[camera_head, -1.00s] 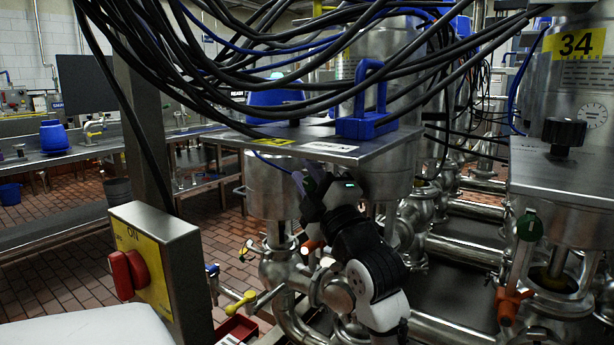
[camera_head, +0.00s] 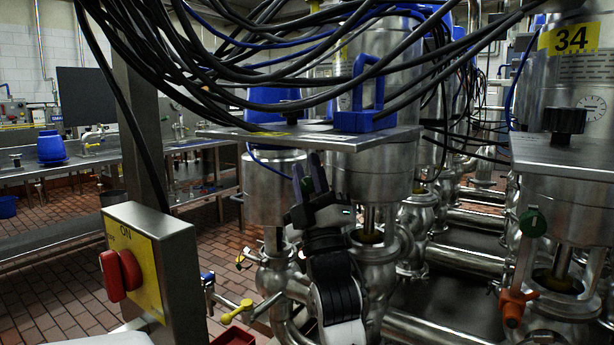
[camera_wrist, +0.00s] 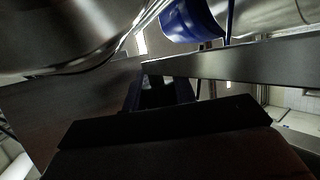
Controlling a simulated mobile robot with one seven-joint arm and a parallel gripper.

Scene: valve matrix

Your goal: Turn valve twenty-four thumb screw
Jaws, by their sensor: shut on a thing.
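The nearer left valve has a steel plate (camera_head: 370,139) with a blue handle (camera_head: 366,118) on top. A black knob (camera_head: 291,107) sits on the plate, partly behind cables. I cannot read the number twenty-four on this valve. My gripper (camera_head: 309,172) points upward just under the plate's front edge, with its fingers close together. A small green part shows between the fingers, but it is too small to name. In the wrist view the dark fingers (camera_wrist: 160,98) reach toward the plate's edge (camera_wrist: 230,64); what they grip is hidden.
Black and blue cables (camera_head: 250,75) hang low over the plate. Valve 34 (camera_head: 568,40) stands at right with a black knob (camera_head: 565,121), a green tag (camera_head: 532,223) and an orange screw (camera_head: 515,305). A switch box (camera_head: 150,260) stands at front left. Pipes crowd the lower right.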

